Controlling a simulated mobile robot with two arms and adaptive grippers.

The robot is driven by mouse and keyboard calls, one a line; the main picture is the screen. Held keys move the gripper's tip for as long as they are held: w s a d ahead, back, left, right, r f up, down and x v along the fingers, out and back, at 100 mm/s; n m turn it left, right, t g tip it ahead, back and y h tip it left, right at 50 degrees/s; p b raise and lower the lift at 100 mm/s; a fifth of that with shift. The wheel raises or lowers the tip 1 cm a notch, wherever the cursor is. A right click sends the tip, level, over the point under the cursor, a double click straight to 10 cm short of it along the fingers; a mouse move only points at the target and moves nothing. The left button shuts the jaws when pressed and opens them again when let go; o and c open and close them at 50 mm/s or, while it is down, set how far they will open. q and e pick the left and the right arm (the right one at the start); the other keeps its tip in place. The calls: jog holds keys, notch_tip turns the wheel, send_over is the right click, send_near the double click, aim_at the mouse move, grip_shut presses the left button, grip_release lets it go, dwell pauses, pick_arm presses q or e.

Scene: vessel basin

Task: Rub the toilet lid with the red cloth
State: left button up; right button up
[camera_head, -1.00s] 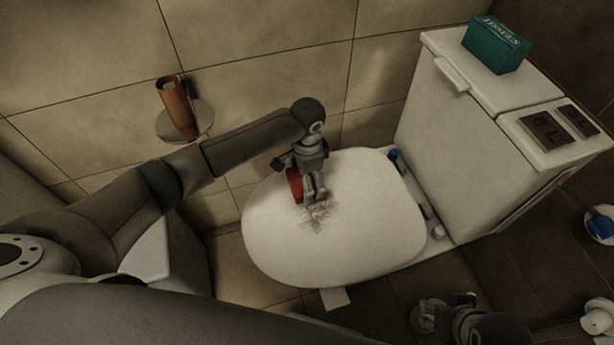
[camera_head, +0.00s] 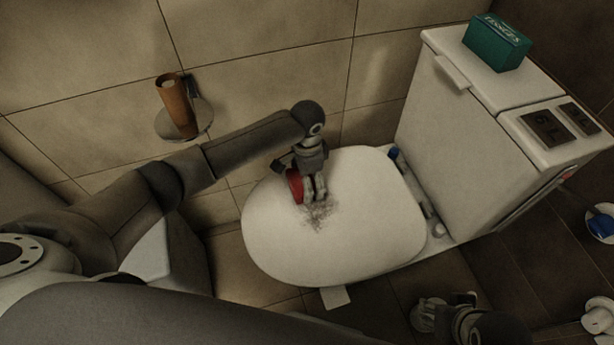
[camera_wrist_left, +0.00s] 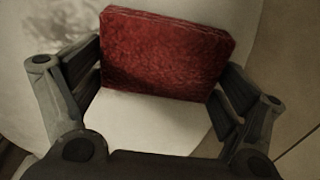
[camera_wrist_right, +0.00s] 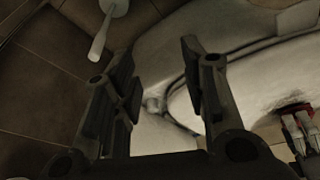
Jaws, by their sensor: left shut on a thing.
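The white toilet lid (camera_head: 360,235) is closed and carries a dark grey smudge (camera_head: 320,214) near its middle. My left gripper (camera_head: 306,194) is over the lid's far edge, beside the smudge. It is shut on the red cloth (camera_head: 295,186), a thick block-like pad. In the left wrist view the red cloth (camera_wrist_left: 165,52) spans the gap between the fingers, with the smudge at upper left. Whether the cloth touches the lid I cannot tell. My right gripper (camera_wrist_right: 190,50) is open and empty, low beside the toilet; in the head view its arm shows at the lower right.
A white cistern (camera_head: 465,120) with a green tissue box (camera_head: 496,43) stands right of the lid. A brown roll (camera_head: 176,105) on a round holder is on the tiled wall. A toilet brush (camera_wrist_right: 108,25) shows in the right wrist view. Dark floor lies at the right.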

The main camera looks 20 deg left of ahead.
pick_arm(q)
jog(key=shift+f, duration=0.45)
jog(key=shift+s+d, duration=0.1)
jog(key=shift+s, duration=0.05)
